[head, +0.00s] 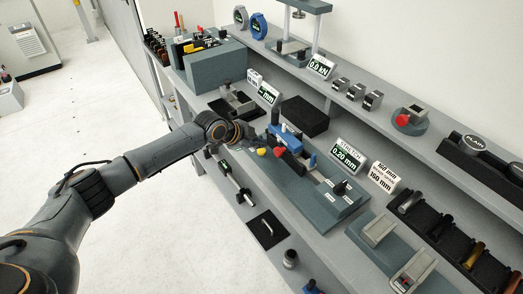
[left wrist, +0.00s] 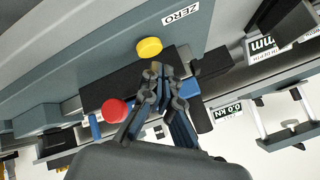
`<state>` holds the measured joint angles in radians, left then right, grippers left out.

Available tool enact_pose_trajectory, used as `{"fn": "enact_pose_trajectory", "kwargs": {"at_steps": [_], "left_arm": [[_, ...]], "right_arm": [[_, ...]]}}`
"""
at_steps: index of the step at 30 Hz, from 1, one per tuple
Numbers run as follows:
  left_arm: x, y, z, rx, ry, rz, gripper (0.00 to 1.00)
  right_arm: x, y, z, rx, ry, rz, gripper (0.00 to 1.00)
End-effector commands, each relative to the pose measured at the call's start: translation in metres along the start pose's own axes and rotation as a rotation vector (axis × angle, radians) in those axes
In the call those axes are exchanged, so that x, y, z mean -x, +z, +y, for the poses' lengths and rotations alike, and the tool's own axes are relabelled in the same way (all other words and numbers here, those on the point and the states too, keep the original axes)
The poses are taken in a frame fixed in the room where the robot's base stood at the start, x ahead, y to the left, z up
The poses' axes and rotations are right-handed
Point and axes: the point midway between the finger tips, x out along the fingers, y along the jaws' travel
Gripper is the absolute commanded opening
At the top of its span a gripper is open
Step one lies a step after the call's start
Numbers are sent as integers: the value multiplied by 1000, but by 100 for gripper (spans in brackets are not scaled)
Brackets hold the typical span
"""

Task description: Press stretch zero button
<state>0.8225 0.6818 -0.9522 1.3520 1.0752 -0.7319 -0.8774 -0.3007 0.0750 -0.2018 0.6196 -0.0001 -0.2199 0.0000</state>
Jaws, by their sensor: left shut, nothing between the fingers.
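The stretch display (head: 347,157) reads 0.20 mm and stands behind the blue-grey stretch device (head: 318,208) on the bench. A round yellow button (head: 262,152) is at the device's left end. In the left wrist view the yellow button (left wrist: 149,48) is beside a white ZERO label (left wrist: 181,14). My left gripper (left wrist: 158,72) is shut and empty, its tips just below the button in that picture; I cannot tell whether they touch it. In the head view my left gripper (head: 258,140) reaches in from the left beside the button. My right gripper is not in view.
A red knob (head: 279,151) is close to the button and also shows in the left wrist view (left wrist: 115,110). A blue clamp block (head: 287,138) and a black block (head: 304,115) are nearby. A 160 mm sign (head: 384,175) stands to the right.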

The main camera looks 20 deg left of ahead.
Motion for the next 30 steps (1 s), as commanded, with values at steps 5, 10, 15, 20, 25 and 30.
{"fn": "enact_pose_trajectory", "kwargs": {"at_steps": [5,10,15,20,25,30], "left_arm": [[0,0,0,0,0,0,0],[0,0,0,0,0,0,0],[0,0,0,0,0,0,0],[-1,1,1,0,0,0,0],[-5,4,4,0,0,0,0],[-6,4,4,0,0,0,0]], "right_arm": [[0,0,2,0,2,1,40],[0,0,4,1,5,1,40],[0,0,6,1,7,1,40],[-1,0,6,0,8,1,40],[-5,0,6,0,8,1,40],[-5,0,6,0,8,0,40]]}}
